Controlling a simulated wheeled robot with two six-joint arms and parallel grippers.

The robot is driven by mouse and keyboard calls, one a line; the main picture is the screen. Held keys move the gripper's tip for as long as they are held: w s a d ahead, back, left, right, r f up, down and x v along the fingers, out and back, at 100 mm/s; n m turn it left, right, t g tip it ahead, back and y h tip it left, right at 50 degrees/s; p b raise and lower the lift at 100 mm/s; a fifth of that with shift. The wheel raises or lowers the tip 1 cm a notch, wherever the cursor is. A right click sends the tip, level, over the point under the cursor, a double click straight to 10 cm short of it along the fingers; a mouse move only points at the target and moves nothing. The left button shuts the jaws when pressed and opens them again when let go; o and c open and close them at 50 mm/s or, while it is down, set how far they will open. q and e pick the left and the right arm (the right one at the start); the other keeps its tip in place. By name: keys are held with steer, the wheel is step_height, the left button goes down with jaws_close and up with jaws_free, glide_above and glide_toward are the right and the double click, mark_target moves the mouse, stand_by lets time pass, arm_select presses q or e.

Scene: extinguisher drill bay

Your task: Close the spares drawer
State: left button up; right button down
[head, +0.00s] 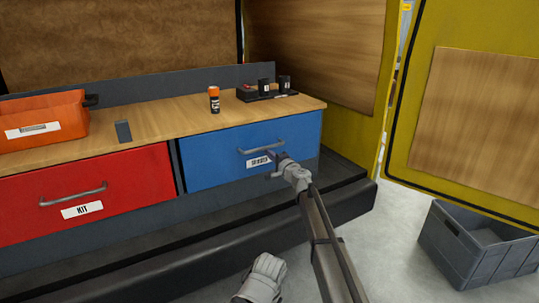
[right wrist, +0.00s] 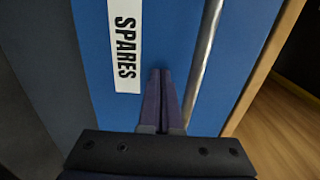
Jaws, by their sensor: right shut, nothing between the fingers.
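The spares drawer (head: 215,155) is the blue one under the worktop, with a "SPARES" label (head: 258,162) and a bar handle (head: 262,147). Its front looks about level with the worktop edge; I cannot tell whether a small gap is left. My right gripper (head: 272,164) is shut and empty, its fingers pointing at the drawer front. In the right wrist view the fingertips (right wrist: 160,72) lie between the label (right wrist: 126,45) and the handle (right wrist: 203,60), at or very near the blue front (right wrist: 165,30). Contact cannot be made out. My left gripper's fingers do not show.
A red drawer (head: 120,185) marked "KIT" is to the left. On the worktop (head: 165,115) are an orange case (head: 45,110), an orange-and-black can (head: 214,98) and a dark tray (head: 262,94) with small items. A grey crate (head: 450,245) stands on the floor at right.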

steer(key=v, duration=1.4)
steer(key=s+d+f+n+g+h, duration=0.1)
steer(key=s+f+n+g, duration=0.35)
steer(key=s+f, duration=0.4)
steer(key=s+d+f+n+g+h, duration=0.15)
steer(key=s+f+n+g, duration=0.35)
steer(key=s, duration=0.7)
steer(key=s+d+f+n+g+h, duration=0.15)
steer(key=s+d+f+h, duration=0.25)
steer(key=s+d, duration=0.4)
steer(key=s+d+f+g+h, duration=0.35)
steer(key=s+d, duration=0.35)
steer(key=s, duration=0.3)
steer(key=s+a+n+h, duration=0.1)
steer(key=s+a+n, duration=0.4)
steer(key=a, duration=0.6)
step_height(320, 180, up, 30)
steer(key=m+p, duration=0.1)
steer(key=p, duration=3)
steer(key=shift+r+g, duration=0.15)
steer(key=shift+g, duration=0.2)
